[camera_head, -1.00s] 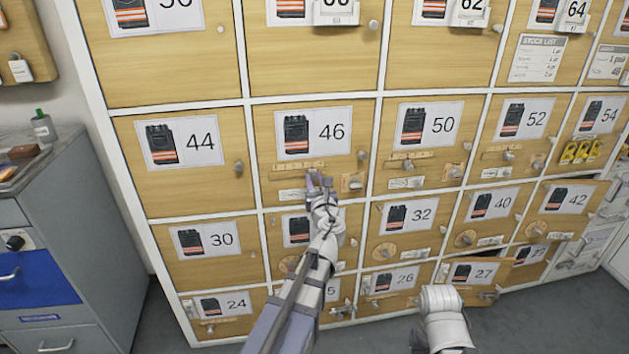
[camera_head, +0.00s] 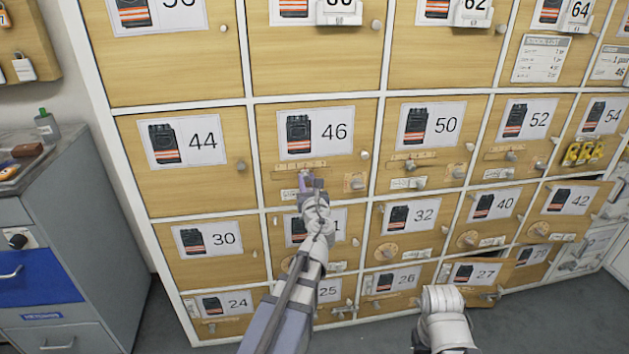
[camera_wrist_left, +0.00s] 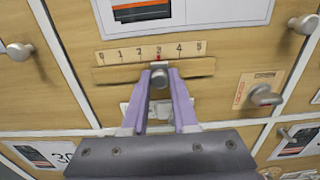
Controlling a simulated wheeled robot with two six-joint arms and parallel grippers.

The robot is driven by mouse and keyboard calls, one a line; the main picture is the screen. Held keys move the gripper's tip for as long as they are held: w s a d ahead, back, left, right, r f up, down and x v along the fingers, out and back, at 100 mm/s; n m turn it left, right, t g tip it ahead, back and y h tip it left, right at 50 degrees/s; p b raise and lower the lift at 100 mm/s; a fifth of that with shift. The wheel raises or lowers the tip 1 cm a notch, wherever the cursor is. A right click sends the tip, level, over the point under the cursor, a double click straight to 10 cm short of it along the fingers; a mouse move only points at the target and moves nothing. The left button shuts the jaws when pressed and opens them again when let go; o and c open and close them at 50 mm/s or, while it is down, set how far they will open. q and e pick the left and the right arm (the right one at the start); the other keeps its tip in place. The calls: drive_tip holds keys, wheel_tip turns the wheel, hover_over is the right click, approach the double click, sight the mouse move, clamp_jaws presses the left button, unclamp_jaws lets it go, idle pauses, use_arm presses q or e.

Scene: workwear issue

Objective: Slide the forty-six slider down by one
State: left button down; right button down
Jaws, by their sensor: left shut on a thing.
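A red mark shows at the 3, directly above the slider knob (camera_wrist_left: 160,76). My left gripper (camera_wrist_left: 161,82) is shut on this knob, one purple finger at each side; in the head view the gripper (camera_head: 311,182) hides most of the knob. My right arm shows at bottom right, but its fingers are not visible.
A small knob on a wooden plate (camera_wrist_left: 263,95) sits right of the slider, and a round door knob (camera_wrist_left: 304,24) is above it. Doors 42 and 27 (camera_head: 480,272) stand slightly open. A grey cabinet (camera_head: 100,220) stands at the left.

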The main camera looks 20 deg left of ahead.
use_arm(q)
drive_tip(key=c, duration=0.7)
unclamp_jaws()
drive_tip(key=shift+d, duration=0.1)
